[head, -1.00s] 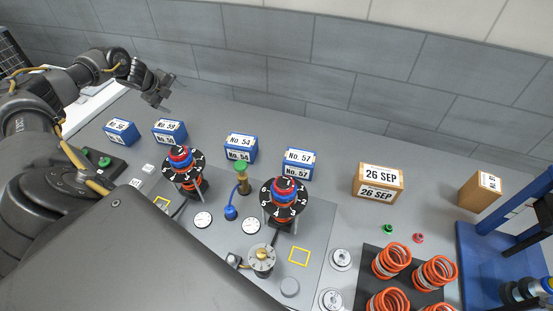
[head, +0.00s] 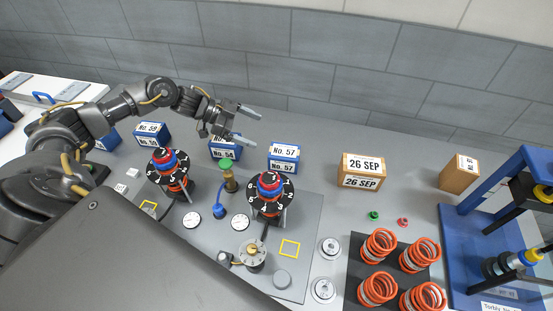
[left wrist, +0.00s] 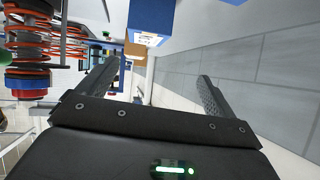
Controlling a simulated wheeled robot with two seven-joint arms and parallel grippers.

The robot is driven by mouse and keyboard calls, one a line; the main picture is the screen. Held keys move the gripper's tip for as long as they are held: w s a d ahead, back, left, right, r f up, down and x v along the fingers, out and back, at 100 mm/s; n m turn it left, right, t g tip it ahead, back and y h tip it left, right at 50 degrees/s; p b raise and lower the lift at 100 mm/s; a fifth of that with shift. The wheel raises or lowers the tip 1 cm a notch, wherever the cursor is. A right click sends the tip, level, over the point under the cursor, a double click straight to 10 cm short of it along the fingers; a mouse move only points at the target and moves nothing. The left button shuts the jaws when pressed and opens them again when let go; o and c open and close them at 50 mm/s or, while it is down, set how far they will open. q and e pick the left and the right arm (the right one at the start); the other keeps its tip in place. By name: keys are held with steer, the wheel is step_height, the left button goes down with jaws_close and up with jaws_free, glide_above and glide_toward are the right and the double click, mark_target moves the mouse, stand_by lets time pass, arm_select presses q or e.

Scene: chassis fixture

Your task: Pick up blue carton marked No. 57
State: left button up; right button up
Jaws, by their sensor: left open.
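The blue carton marked No. 57 (head: 284,166) stands upright on the grey bench in the head view, behind the right-hand numbered dial, with white labels on its top and front. My left gripper (head: 256,128) is open and empty, above and behind the cartons, to the upper left of No. 57 and apart from it. Its fingers point right. In the left wrist view, a blue carton with a white label (left wrist: 152,16) shows beyond the open fingers (left wrist: 158,70); its number cannot be read there. My right gripper is not in view.
Another blue carton (head: 226,154) sits partly hidden under my left gripper, and carton No. 59 (head: 152,139) stands further left. A numbered dial (head: 271,192) stands just in front of No. 57. A brown 26 SEP carton (head: 361,170) stands to its right, with clear bench between.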

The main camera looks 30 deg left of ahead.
mark_target(279, 151)
arm_select(q)
steer(key=shift+n, duration=0.3)
steer(key=d+f+p, duration=0.1)
steer(key=d+f, duration=0.2)
steer(key=d, duration=0.1)
steer(key=shift+w+d+f+p, duration=0.2)
steer(key=shift+d+f+p, duration=0.05)
steer(key=shift+f+p, duration=0.15)
steer(key=shift+w+d+f, duration=0.15)
steer(key=shift+d+f, duration=0.1)
steer(key=shift+d, duration=0.05)
steer(key=p+x, duration=0.3)
steer(key=x, duration=0.1)
steer(key=shift+s+d, duration=0.25)
steer(key=shift+w+d+f, duration=0.15)
steer(key=shift+d+f, duration=0.15)
steer(key=shift+f, duration=0.05)
